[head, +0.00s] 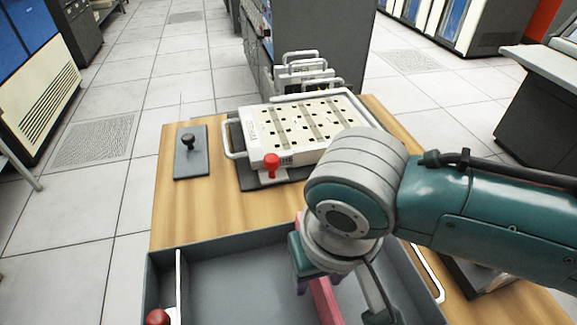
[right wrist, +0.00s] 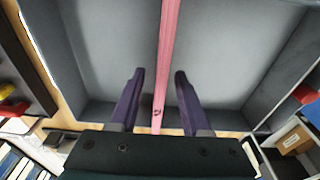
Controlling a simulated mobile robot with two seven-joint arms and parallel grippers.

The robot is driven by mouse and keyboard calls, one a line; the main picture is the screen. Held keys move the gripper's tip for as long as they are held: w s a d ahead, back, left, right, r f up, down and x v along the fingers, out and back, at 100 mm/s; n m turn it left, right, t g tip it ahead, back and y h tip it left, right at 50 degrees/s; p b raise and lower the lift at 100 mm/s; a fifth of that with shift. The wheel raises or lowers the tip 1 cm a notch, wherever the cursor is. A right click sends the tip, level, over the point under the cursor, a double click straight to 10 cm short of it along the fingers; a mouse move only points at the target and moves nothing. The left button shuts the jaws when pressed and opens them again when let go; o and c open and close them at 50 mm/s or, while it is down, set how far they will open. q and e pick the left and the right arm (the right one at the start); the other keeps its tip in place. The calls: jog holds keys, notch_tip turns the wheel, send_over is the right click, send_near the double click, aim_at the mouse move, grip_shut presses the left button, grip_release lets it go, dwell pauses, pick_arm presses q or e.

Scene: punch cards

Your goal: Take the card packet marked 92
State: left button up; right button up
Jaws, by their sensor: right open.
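A long pink strip (head: 325,298), perhaps a card packet seen edge-on, shows in the grey tray (head: 225,275), partly hidden behind my right arm. In the right wrist view the pink strip (right wrist: 166,60) runs from the top edge down between the fingers. It bears a small dark mark that I cannot read, so I cannot tell whether it says 92. My right gripper (right wrist: 159,76) is open, with one purple finger on each side of the strip and a gap to both. My left gripper is not in view.
A white punched plate (head: 305,125) with a red knob (head: 271,163) stands behind the tray on the wooden table (head: 180,210). A black-knobbed plate (head: 191,160) lies left of it. A red ball (head: 158,317) is at the tray's left. A cardboard box (right wrist: 292,140) shows at lower right.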

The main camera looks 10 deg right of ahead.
grip_shut()
dwell(0.6)
